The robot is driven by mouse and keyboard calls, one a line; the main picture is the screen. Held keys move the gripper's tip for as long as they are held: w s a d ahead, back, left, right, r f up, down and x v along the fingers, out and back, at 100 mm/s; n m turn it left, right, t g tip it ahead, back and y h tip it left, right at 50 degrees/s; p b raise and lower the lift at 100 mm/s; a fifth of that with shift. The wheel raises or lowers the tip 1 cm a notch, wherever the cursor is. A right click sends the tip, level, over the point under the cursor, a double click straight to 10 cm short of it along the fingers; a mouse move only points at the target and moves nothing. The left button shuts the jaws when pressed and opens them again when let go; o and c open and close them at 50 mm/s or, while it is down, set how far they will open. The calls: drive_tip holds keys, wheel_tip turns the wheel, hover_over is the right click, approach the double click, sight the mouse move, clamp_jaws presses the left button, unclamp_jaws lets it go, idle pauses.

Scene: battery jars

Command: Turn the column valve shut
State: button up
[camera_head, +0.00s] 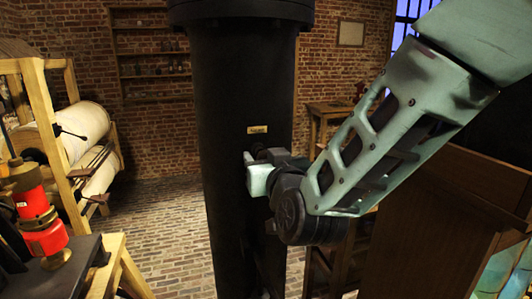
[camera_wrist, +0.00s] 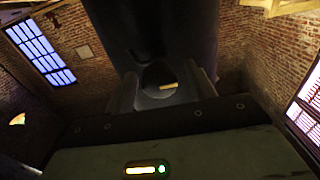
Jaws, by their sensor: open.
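The thick black column (camera_head: 240,80) stands upright in the middle of the head view and fills the top of the wrist view (camera_wrist: 165,25). A small brass plate (camera_head: 257,129) is on its front. The column valve is mostly hidden behind my gripper in the head view. In the wrist view a dark rounded part, seemingly the valve (camera_wrist: 157,75), shows between the fingers. My gripper (camera_head: 260,172) is open, close against the column just below the plate. Its two fingers (camera_wrist: 164,92) stand either side of that dark part. I cannot tell whether they touch it.
A wooden frame with pale rolls (camera_head: 80,130) stands at the left. A red lamp-like device (camera_head: 38,220) sits on a bench at the lower left. A wooden cabinet (camera_head: 430,225) is close at the right, under my arm. The brick floor (camera_head: 165,220) left of the column is clear.

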drive_tip(key=shift+c, duration=0.3)
drive_tip(key=c, duration=0.9)
